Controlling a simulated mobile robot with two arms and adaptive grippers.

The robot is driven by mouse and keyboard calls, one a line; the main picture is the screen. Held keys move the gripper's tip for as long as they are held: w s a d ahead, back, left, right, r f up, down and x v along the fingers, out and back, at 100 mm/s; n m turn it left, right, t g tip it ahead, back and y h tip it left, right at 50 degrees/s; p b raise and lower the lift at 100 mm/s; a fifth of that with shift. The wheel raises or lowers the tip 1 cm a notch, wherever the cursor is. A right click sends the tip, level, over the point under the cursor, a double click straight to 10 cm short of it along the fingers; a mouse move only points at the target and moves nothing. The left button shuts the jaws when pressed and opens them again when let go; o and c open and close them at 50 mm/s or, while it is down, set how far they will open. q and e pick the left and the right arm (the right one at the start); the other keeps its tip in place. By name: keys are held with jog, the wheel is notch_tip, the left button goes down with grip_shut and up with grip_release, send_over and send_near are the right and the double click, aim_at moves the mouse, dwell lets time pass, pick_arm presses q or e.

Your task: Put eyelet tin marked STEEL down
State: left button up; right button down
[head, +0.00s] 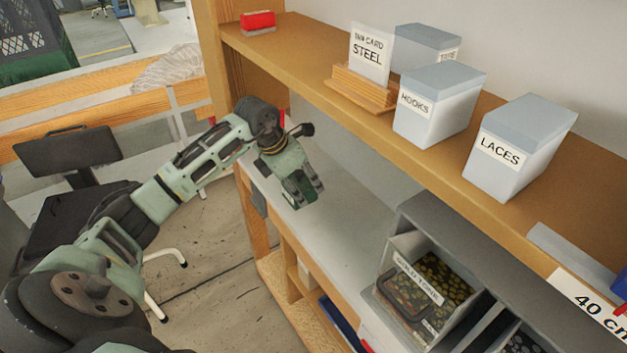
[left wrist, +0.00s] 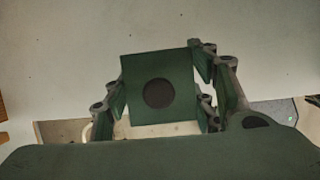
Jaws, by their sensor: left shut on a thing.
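My left gripper (head: 306,187) is over the pale grey worktop (head: 345,228), below the wooden shelf. It is shut on a dark green box-like tin (head: 297,196), low between its fingers. In the left wrist view the tin (left wrist: 160,62) shows a square green face with a dark round spot, a finger on each side. No STEEL marking shows on it, and I cannot tell whether it touches the worktop. A card reading STEEL (head: 370,52) stands upright in a wooden holder (head: 362,88) on the shelf. My right gripper is not in view.
The shelf (head: 300,58) above carries lidded boxes marked HOOKS (head: 428,118) and LACES (head: 505,160), and a red item (head: 258,21). A grey rack (head: 440,218) with a bin of small pieces (head: 440,280) stands right on the worktop. Worktop between gripper and rack is clear.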

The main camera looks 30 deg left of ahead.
aim_at(298, 172)
pick_arm(q)
jog(key=w, duration=0.1)
jog(key=w+d, duration=0.1)
jog(key=w, duration=0.1)
jog(key=shift+d+p, duration=0.15)
jog(key=shift+p, duration=0.15)
jog(key=shift+w+d+r, duration=0.1)
jog(key=shift+w+d, duration=0.1)
jog(key=shift+w, duration=0.25)
notch_tip(298, 172, down, 3)
jog(key=shift+f+p, duration=0.1)
jog(key=shift+p, duration=0.75)
jog(key=shift+f, duration=0.25)
jog(key=shift+c, duration=0.6)
jog(key=o, duration=1.6)
jog(key=shift+s+a, duration=0.1)
jog(key=b+v, duration=0.2)
jog(key=v, duration=1)
jog(key=shift+s, duration=0.1)
